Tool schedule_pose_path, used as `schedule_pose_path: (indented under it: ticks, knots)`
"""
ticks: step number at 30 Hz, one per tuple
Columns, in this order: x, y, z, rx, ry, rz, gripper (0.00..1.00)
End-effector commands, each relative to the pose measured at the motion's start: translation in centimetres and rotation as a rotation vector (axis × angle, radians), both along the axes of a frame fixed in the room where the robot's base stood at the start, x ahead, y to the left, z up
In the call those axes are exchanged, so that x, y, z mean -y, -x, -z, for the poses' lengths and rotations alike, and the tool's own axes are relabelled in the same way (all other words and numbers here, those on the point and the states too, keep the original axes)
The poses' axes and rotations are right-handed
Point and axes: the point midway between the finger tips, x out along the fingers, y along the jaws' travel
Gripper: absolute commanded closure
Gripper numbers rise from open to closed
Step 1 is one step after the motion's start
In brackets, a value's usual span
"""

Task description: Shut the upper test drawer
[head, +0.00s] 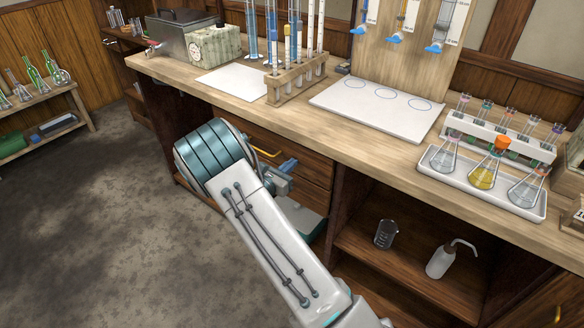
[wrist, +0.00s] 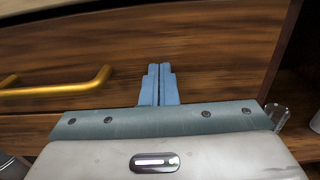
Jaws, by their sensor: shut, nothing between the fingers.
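The upper test drawer is a brown wooden front just under the bench top; in the wrist view its front (wrist: 215,45) fills most of the picture. Its gold bar handle (wrist: 60,88) is left of my fingers, and it also shows in the head view beside my wrist. My gripper (wrist: 159,68) is shut and empty, its blue fingertips pointing at the drawer front, right of the handle. I cannot tell whether they touch it. In the head view my gripper (head: 290,163) is at the drawers, and my arm hides much of them. How far the drawer stands out is unclear.
Right of the drawers is an open cupboard with a beaker (head: 386,234) and a white wash bottle (head: 445,260). The bench top (head: 290,118) above carries a test tube rack (head: 297,82) and a tray of flasks (head: 440,172). The floor at left is clear.

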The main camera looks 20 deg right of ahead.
Motion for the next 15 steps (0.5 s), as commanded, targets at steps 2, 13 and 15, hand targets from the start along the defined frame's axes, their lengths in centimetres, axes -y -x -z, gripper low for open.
schedule_pose_path:
  ticks: [2,13,15]
  knots:
    - [0.4,-0.3,-0.3,0.006,0.003,0.003,1.00]
    - [0.2,0.1,-0.5,0.009,0.005,0.011,1.00]
    - [-0.7,0.6,-0.5,0.007,0.004,0.008,1.00]
